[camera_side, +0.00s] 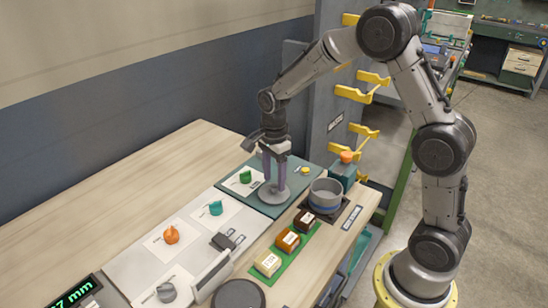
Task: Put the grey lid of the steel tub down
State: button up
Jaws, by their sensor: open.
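The steel tub (326,196) is a round grey vessel with a blue band. It stands upright with its top uncovered on a dark square pad. The grey lid (264,196) is a flat disc on the dark green mat (287,209), left of the tub. My gripper (274,187) points straight down over the lid, its purple fingers reaching to about the lid's middle. The gripper is open. The fingers hide the middle of the lid, and I cannot tell whether they touch it.
Right behind the tub stands a teal bottle (343,173) with an orange cap. In front are several small blocks on a green strip (298,249). White cards with green, teal and orange pieces (171,235) lie to the left. The wooden table (110,199) is clear at the back left.

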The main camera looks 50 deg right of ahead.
aim_at(274, 186)
notch_tip(274, 186, up, 11)
jog(key=s+a+r+n+t, duration=0.3)
jog(key=s+r+n, duration=0.3)
jog(key=s+n, duration=0.4)
jog(key=s+a+f+n+t, duration=0.1)
jog(key=s+a+n+t, duration=0.1)
jog(key=s+n, duration=0.9)
jog(key=s, duration=0.2)
jog(key=shift+s+f+t, duration=0.3)
jog(key=shift+s+f, duration=0.05)
jog(key=shift+s, duration=0.05)
